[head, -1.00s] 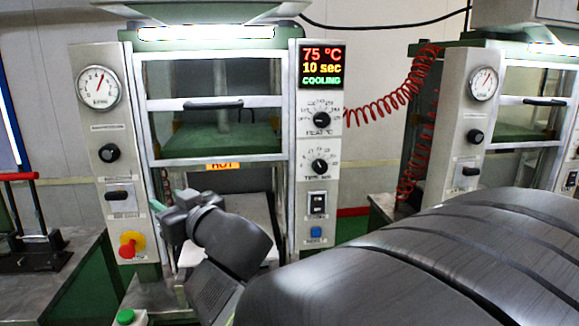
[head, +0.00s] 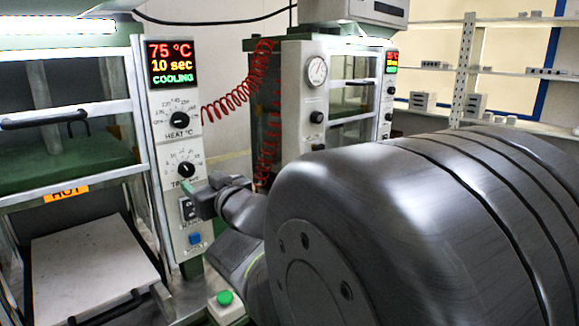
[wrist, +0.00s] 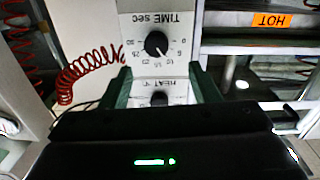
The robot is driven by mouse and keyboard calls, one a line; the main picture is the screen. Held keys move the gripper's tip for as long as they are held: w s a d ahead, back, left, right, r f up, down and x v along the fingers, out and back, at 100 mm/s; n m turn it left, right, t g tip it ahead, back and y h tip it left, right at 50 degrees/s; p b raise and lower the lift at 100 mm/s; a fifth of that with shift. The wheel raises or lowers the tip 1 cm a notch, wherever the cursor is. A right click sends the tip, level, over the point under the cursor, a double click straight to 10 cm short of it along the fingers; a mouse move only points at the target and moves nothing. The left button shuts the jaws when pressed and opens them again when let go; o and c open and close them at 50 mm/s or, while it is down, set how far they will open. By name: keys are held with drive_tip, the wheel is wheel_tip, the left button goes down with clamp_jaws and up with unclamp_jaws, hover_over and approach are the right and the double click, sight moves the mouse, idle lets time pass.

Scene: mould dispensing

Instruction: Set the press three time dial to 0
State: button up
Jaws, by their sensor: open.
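The TIME dial (head: 186,170) is a black round knob on the white panel of the near press, below the HEAT dial (head: 179,119). The press display (head: 173,63) reads 75 °C, 10 sec, COOLING. In the wrist view the panel is upside down; the TIME dial (wrist: 156,43) shows whole, its white mark pointing down and right, near 10. My gripper (head: 212,187) is beside the panel in the head view, just below and right of the TIME dial. In the wrist view my gripper (wrist: 165,88) is open, its green fingers apart with nothing held. No press number is readable.
A switch (head: 188,208) and a blue button (head: 195,238) sit below the dial. A red coiled hose (head: 228,98) hangs right of the panel. A second press (head: 303,130) stands behind. A white plate (head: 90,265) lies in the near press under the HOT label (head: 66,193).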

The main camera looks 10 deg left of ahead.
sight(188, 170)
drive_tip(key=x, duration=0.4)
drive_tip(key=p+x, duration=0.1)
drive_tip(key=x, duration=0.3)
drive_tip(key=shift+w+d, duration=0.1)
drive_tip(key=shift+w, duration=0.25)
drive_tip(key=c, duration=1)
